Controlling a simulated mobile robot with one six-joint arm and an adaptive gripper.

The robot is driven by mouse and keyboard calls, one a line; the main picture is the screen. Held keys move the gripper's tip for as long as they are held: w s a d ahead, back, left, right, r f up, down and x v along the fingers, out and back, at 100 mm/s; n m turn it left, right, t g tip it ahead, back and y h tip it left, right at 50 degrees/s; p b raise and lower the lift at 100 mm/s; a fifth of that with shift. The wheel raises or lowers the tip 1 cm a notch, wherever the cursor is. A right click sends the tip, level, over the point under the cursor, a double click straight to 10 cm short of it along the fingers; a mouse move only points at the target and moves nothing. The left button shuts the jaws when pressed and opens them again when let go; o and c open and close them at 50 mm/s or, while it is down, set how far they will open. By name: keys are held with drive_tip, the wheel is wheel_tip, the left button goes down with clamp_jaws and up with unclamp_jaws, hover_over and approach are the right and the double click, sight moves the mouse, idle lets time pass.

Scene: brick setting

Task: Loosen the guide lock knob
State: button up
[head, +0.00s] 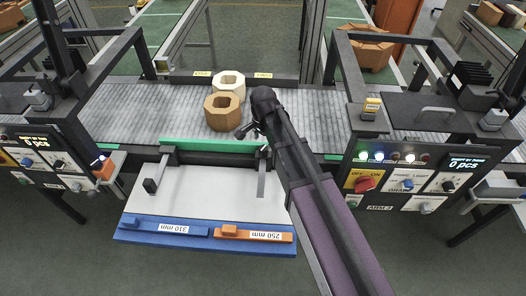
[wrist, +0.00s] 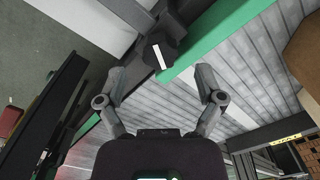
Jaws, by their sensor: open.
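The guide lock knob (wrist: 160,54), dark with a white stripe across its face, shows in the wrist view beside the green guide rail (wrist: 212,42). My gripper (wrist: 160,76) is open, with one finger to each side and nothing between the fingertips. The knob lies just beyond the fingertips; I see no contact. In the head view, my gripper (head: 250,131) is above the conveyor's near edge, by the right end of the green guide rail (head: 205,146). My arm hides part of that area, and the knob is not clear there.
A wooden ring block (head: 222,113) and a paler one (head: 229,82) stand on the grey conveyor (head: 130,107) to the left. A white board (head: 207,204) in front carries blue 310 mm and orange 250 mm bars (head: 252,234). A control panel (head: 411,178) stands right.

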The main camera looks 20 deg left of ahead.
sight(263, 148)
drive_tip(key=shift+f+b, duration=1.25)
drive_tip(key=shift+f, duration=0.3)
drive_tip(key=c, duration=1.1)
